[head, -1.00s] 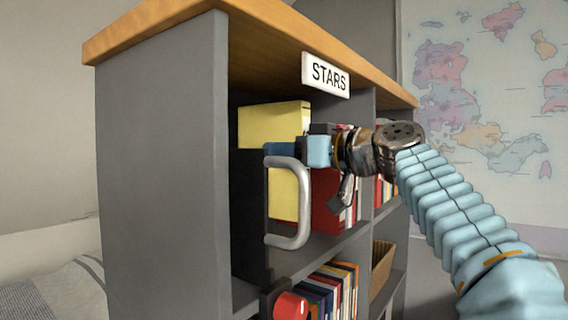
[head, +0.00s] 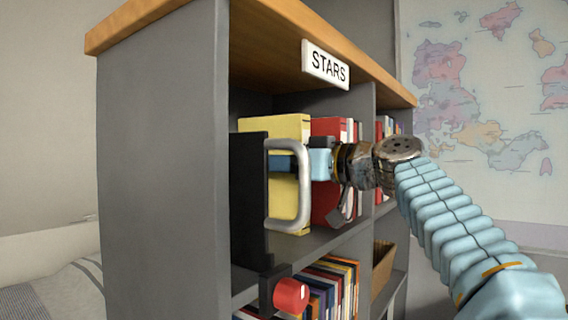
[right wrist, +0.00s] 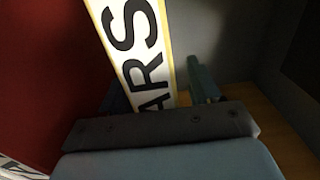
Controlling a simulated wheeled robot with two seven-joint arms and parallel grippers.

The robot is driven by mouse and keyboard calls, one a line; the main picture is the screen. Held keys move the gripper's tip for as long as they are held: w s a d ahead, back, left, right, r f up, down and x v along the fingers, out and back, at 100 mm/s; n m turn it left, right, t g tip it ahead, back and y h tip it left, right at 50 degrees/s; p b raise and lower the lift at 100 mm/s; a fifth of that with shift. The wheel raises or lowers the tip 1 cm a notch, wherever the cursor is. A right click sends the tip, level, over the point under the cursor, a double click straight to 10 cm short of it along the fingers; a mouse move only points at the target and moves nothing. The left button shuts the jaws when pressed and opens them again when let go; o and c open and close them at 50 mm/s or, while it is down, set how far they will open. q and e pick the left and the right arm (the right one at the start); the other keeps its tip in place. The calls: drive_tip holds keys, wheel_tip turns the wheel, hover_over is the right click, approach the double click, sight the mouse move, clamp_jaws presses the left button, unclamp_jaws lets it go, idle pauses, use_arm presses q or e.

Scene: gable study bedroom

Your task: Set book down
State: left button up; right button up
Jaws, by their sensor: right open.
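The yellow book (head: 277,133) stands upright in the upper bay of the shelf, under the STARS sign. Its lower edge is at or very near the shelf board; contact is hard to see. In the right wrist view its spine (right wrist: 138,45) bears a white STARS label, partly cut off by the frame. My right gripper (head: 290,164) is at the book's spine, open. Its blue fingers lie on either side of the spine (right wrist: 160,92), one in front of the yellow cover. My left gripper is not in view.
A black upright plate (head: 250,195) with a grey handle (head: 303,190) stands left of the book, with a red knob (head: 291,295) below. A red book (head: 325,130) stands to the right. The shelf's side panel (head: 160,170) and wooden top (head: 360,75) bound the bay.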

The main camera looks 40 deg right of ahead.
drive_tip(key=b+v, duration=0.2)
drive_tip(key=v, duration=1)
drive_tip(key=shift+r, duration=0.15)
